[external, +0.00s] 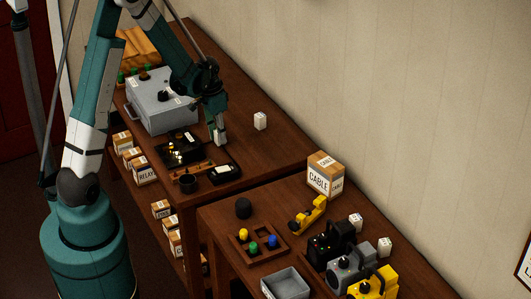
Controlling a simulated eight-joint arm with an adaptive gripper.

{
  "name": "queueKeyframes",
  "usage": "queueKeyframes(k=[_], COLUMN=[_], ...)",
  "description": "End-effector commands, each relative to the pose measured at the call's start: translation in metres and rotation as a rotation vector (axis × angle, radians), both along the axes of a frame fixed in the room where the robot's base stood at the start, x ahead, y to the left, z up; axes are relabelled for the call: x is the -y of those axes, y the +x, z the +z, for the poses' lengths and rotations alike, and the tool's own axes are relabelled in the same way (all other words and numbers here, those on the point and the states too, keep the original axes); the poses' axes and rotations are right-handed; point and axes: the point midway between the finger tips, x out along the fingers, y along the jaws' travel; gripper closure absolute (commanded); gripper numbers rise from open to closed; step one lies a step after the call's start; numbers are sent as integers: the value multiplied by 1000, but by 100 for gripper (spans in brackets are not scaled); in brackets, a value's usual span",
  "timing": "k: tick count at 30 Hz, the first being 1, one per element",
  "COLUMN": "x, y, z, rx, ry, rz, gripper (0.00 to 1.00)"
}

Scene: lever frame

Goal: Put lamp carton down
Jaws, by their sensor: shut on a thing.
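A CABLE carton (325,176) stands on the front table. Bare wood lies right of my gripper.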

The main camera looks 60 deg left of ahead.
Motion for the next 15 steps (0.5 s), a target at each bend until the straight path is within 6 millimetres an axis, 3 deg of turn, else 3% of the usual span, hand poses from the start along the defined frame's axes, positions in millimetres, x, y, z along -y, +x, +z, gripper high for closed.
queueKeyframes(k=[13,15], x=[0,0], y=[0,0], z=[-4,-3], rx=[0,0], ry=[0,0], rz=[0,0], gripper=[86,73])
